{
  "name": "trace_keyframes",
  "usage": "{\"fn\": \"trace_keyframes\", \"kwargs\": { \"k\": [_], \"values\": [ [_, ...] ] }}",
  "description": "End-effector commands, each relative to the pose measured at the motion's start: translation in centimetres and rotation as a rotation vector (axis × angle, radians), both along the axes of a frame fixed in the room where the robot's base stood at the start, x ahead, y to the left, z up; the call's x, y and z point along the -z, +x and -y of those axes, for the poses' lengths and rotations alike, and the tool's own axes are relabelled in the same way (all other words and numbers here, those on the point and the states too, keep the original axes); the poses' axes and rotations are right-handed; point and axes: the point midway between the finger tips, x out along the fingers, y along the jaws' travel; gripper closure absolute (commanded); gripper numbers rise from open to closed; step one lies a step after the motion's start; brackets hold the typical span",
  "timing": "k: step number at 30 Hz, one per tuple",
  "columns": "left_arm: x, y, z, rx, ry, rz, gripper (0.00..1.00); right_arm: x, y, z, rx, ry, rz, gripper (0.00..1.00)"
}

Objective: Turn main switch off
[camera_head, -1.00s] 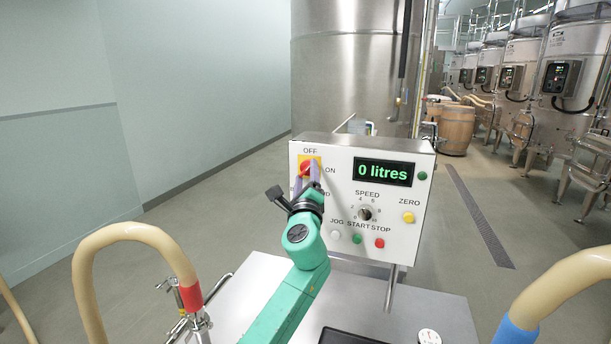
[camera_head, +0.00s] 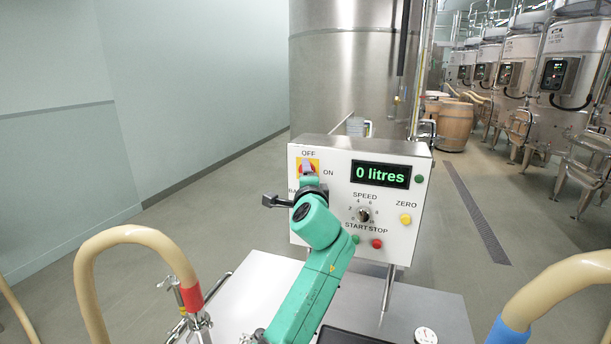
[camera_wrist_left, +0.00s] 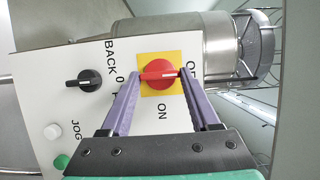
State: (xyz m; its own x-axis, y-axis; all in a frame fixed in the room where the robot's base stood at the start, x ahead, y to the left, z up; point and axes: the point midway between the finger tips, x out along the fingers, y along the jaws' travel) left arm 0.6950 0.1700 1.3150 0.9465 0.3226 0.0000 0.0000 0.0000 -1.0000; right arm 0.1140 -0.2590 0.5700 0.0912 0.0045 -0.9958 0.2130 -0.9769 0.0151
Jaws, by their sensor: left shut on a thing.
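The main switch is a red rotary knob (camera_wrist_left: 158,74) on a yellow square plate (camera_wrist_left: 172,90), on the front of a white control panel (camera_head: 342,229). In the left wrist view its bar, with a pale line, lies along the OFF direction, with ON to one side. My left gripper (camera_wrist_left: 159,73) is shut on the knob, a purple finger at each end of the bar. In the head view the knob (camera_head: 309,167) shows just above my left gripper (camera_head: 308,174), partly covered by it. My right gripper is not in view.
The panel display (camera_head: 380,175) reads 0 litres. A speed dial (camera_head: 364,214), a yellow ZERO button (camera_head: 405,219) and a red STOP button (camera_head: 377,244) sit right of my arm. Hoses (camera_head: 130,235) arch at both sides. A steel vat (camera_head: 345,75) stands behind.

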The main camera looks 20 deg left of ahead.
Motion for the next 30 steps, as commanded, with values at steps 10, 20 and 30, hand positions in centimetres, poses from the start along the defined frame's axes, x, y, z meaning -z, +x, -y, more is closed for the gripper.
{"fn": "trace_keyframes", "kwargs": {
  "k": [10, 20, 30],
  "values": [
    [0.17, 0.02, -0.03, -0.001, -0.019, -0.004, 0.93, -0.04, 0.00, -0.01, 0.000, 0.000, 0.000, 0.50],
    [0.11, 0.01, -0.03, 0.000, -0.017, -0.003, 0.07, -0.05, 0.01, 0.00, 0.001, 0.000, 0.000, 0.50],
    [-0.07, 0.15, -0.34, 0.000, -0.015, -0.002, 0.07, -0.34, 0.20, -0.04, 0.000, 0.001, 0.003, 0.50]
  ]
}}
